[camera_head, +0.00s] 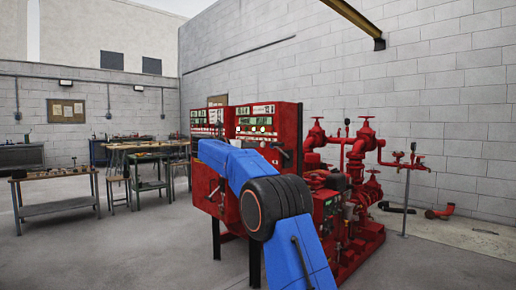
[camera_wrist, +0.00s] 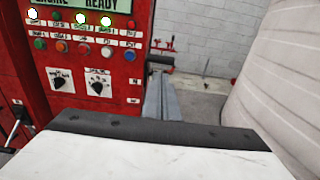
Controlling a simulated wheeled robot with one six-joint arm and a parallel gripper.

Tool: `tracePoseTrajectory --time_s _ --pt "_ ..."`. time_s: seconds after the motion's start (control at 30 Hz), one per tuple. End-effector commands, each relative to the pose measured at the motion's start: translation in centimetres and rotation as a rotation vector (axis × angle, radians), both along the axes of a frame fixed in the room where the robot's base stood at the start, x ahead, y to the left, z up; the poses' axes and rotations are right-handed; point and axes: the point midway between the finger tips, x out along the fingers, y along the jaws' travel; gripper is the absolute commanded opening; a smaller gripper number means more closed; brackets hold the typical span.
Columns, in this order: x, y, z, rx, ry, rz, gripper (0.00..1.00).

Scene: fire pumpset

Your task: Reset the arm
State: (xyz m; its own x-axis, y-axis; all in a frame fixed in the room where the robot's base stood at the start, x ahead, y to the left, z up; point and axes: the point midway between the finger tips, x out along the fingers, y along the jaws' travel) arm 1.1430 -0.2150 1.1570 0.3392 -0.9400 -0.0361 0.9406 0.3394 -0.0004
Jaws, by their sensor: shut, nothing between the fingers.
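My arm (camera_head: 290,225) shows blue with a black joint in the head view, bent in front of the red control cabinet (camera_head: 285,122). The gripper itself is hidden there. In the wrist view, my gripper (camera_wrist: 158,85) shows as narrow grey fingers beyond a pale body with a black edge. The fingers are together with nothing between them. They point past the right edge of the red panel (camera_wrist: 75,110), which has lit green lamps, coloured buttons and two black rotary switches. A black handle (camera_wrist: 160,60) shows just beyond the fingertips; whether they touch cannot be told.
Red pump piping (camera_head: 365,150) stands right of the cabinet. Workbenches (camera_head: 55,208) stand at the left and back. Open grey floor (camera_head: 130,255) lies at the front left. A pale block wall (camera_head: 440,100) closes the right side.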

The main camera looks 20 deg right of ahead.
Motion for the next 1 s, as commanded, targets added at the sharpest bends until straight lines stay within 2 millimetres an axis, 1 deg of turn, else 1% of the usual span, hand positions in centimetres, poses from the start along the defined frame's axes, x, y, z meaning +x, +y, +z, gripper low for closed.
tracePoseTrajectory --time_s 0.2,0.67,0.77,0.87,1.0 --pt "-0.3 0.6 0.2 0.000 0.000 -0.001 0.00" --pt "-0.3 0.6 0.4 -0.005 0.002 0.003 0.00" --pt "-0.6 0.6 1.5 -0.040 0.022 0.033 0.00" --pt "-1.1 0.7 3.7 -0.117 0.066 0.102 0.00" --pt "-2.3 1.7 7.5 -0.289 0.170 0.233 0.00"
